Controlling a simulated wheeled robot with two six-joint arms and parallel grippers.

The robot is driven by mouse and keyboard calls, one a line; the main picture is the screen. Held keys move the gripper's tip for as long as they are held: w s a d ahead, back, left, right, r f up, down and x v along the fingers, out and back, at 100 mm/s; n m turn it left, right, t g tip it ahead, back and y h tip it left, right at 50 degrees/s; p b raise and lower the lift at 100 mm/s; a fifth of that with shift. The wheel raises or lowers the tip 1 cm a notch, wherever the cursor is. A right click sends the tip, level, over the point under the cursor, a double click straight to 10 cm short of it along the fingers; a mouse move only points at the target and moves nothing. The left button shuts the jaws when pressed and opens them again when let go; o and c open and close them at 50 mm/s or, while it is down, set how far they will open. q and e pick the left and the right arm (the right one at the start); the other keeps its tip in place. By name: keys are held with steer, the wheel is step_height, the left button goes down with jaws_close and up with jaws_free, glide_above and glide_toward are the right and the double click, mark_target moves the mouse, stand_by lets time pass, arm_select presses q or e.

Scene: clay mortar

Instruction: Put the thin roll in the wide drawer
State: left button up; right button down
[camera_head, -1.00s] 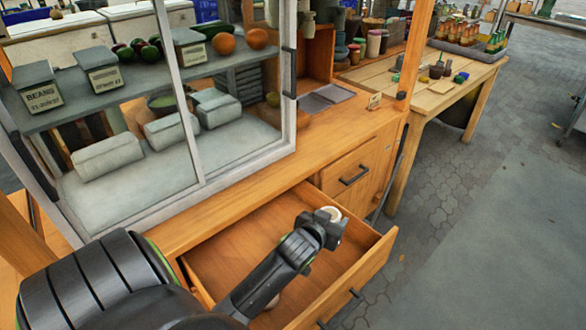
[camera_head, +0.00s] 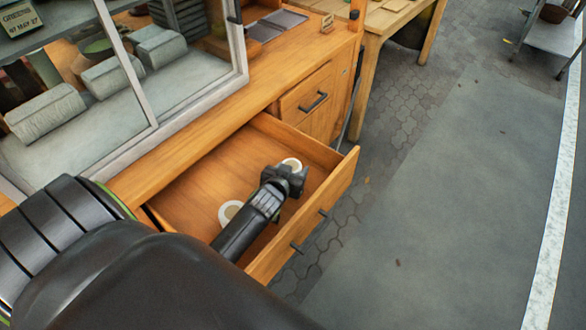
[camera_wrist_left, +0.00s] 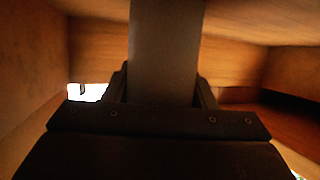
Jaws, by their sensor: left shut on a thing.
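The wide drawer (camera_head: 185,190) is pulled open below the counter. My left gripper (camera_head: 287,175) is over the inside of the drawer near its right end. It is shut on the thin roll, whose pale round end (camera_head: 292,163) shows just beyond the fingers. In the left wrist view the thin roll (camera_wrist_left: 166,50) stands as a grey-brown column between the fingers (camera_wrist_left: 163,95), with drawer walls around it. Whether it touches the drawer floor cannot be told. A second, wider pale roll (camera_head: 229,212) is in the drawer, partly hidden by my arm. My right gripper is not in view.
The glass display case (camera_head: 165,130) with grey wrapped blocks stands on the counter above. The drawer floor left of my gripper has free room.

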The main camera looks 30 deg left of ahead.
arm_select(q)
steer(key=o, duration=0.9)
steer(key=shift+f, duration=0.1)
steer(key=shift+o, duration=0.2)
steer(key=shift+r, duration=0.2)
steer(key=shift+s+r+p, duration=0.2)
steer(key=shift+s+p, duration=0.1)
steer(key=shift+p, duration=0.1)
steer(key=p+v, duration=0.6)
steer(key=v, duration=0.5)
steer(key=shift+s+d+f, duration=0.1)
